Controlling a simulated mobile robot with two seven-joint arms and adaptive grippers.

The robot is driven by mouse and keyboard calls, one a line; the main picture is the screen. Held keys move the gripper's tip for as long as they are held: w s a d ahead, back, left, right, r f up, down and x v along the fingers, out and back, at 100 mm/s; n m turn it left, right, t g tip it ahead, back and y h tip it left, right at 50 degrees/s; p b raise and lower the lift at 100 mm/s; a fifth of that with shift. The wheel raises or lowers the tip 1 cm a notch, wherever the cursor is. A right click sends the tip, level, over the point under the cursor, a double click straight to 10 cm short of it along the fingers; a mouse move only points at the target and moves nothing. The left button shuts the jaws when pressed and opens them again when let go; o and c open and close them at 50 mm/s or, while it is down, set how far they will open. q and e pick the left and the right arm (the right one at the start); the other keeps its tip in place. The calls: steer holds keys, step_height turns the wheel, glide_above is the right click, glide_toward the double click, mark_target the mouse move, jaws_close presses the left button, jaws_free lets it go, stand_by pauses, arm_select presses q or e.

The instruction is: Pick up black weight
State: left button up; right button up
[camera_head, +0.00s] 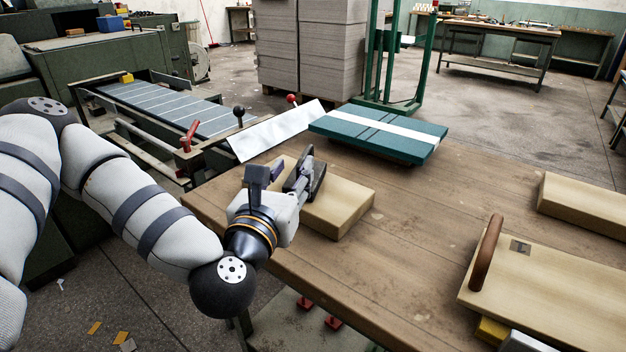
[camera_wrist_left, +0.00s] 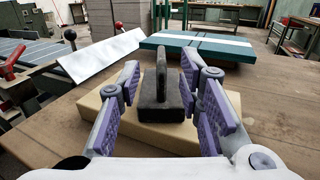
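The black weight (camera_wrist_left: 158,115) is a dark block with an upright grip. In the left wrist view it stands on a beige block (camera_wrist_left: 128,133). My left gripper (camera_wrist_left: 163,105) is open, with its purple-padded fingers on either side of the weight. I see no clear contact with it. In the head view my left gripper (camera_head: 290,182) is over the left part of the beige block (camera_head: 343,205), and the weight is hard to separate from the dark fingers there. My right gripper is not in view.
The wooden table (camera_head: 400,225) has bare room in the middle. A green bundle with a white band (camera_head: 380,132) lies at its far edge. A board with a brown handle (camera_head: 540,285) and another beige block (camera_head: 585,205) are at the right. A white sloped plate (camera_head: 275,132) lies behind the gripper.

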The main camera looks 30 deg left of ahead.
mark_target(306, 151)
arm_select(q)
steer(key=x, duration=0.5)
steer(key=p+x, duration=0.1)
steer(key=x, duration=0.2)
steer(key=shift+w+f, duration=0.1)
steer(key=shift+f, duration=0.2)
jaws_close()
steer(key=shift+r, duration=0.25)
